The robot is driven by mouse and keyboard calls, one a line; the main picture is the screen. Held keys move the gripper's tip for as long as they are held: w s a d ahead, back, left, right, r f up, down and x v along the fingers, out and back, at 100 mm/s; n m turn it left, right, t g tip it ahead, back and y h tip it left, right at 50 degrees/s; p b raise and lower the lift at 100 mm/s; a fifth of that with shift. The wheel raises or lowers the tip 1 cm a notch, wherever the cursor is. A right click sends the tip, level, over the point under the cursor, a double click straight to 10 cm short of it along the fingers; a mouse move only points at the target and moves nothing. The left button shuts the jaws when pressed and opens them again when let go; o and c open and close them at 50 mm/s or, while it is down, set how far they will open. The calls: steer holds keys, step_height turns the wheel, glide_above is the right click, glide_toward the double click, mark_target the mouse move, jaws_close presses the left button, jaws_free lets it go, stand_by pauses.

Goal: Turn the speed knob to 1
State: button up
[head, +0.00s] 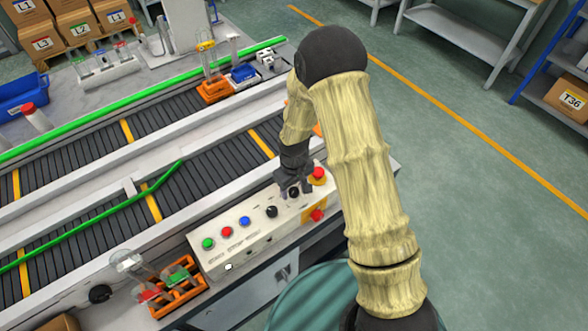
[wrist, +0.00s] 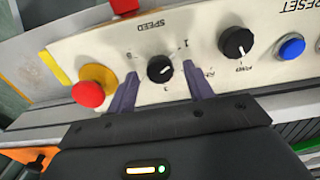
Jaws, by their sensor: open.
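The speed knob (wrist: 160,69) is round and black, on a cream control panel (head: 250,238). In the wrist view it lies between the two fingertips of my gripper (wrist: 161,74), with a visible gap on each side. Its pale mark points toward the right of that view; the exact setting is hard to read. The label SPEED and a 1 at its upper right appear upside down. In the head view my gripper (head: 293,187) is over the right part of the panel and partly hides the knob. My gripper is open.
A second black knob (wrist: 237,43) is just right of my fingers in the wrist view. A red emergency button on a yellow base (wrist: 91,92) is close on the left. A blue button (wrist: 291,47) is farther right. Conveyors (head: 90,220) run behind the panel.

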mark_target(294, 190)
step_height(294, 190, up, 17)
steer(key=b, duration=0.1)
steer(key=shift+b, duration=0.4)
stand_by(0.4)
steer(key=s+d+r+m+t, duration=0.2)
steer(key=s+d+m, duration=0.5)
steer(key=s+d, duration=0.5)
steer(key=shift+s+d+r+t, duration=0.35)
steer(key=shift+d+r, duration=0.3)
steer(key=shift+d, duration=0.35)
steer(key=shift+w, duration=0.1)
steer(key=shift+a, duration=0.1)
